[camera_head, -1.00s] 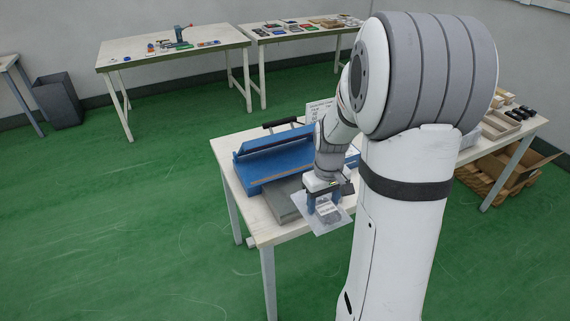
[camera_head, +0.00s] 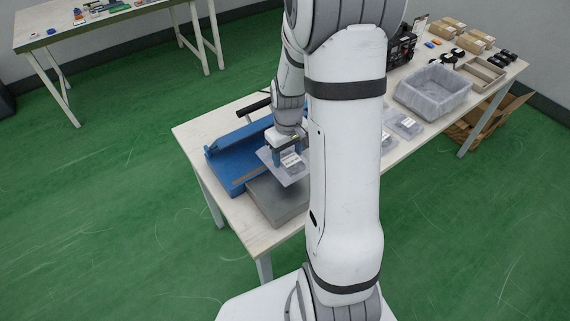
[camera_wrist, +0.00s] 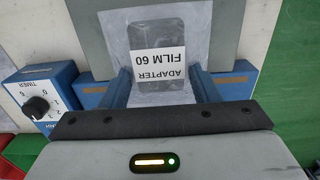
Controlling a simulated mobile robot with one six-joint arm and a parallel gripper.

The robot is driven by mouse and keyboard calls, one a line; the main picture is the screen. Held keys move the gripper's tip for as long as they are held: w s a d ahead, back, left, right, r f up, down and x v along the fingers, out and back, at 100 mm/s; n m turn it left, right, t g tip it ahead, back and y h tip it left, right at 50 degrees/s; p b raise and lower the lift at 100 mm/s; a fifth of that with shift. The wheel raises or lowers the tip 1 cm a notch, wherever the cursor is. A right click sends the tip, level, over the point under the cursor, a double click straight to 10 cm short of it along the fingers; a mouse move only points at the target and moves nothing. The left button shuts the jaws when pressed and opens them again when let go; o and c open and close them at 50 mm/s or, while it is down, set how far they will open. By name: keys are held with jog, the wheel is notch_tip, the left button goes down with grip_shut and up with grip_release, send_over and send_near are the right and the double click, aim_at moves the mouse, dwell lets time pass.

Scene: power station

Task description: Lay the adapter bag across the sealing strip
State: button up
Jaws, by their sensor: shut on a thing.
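The clear adapter bag (camera_head: 291,165) has a white label reading "ADAPTER FILM 60" in the wrist view (camera_wrist: 158,65). My gripper (camera_head: 288,153) is shut on the bag, with a blue finger at each side of it in the wrist view (camera_wrist: 163,88). The blue sealer (camera_head: 222,157) stands on the table with its brown sealing strip (camera_head: 246,178) along its front. The strip also shows on both sides of the bag in the wrist view (camera_wrist: 235,80). The bag hides the strip's middle. I cannot tell whether the bag touches it.
A grey platform (camera_head: 277,204) lies in front of the sealer. A timer dial (camera_wrist: 37,106) is on the sealer's blue housing. A clear bin (camera_head: 432,90), flat bags (camera_head: 405,124) and small boxes stand further right on the table (camera_head: 188,132). My arm hides part of the table.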

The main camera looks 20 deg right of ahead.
jog(key=shift+s+f, duration=0.15)
jog(key=shift+f, duration=2.45)
jog(key=shift+f, duration=0.1)
jog(key=shift+f, duration=0.15)
jog(key=o, duration=1)
jog(key=shift+o, duration=0.2)
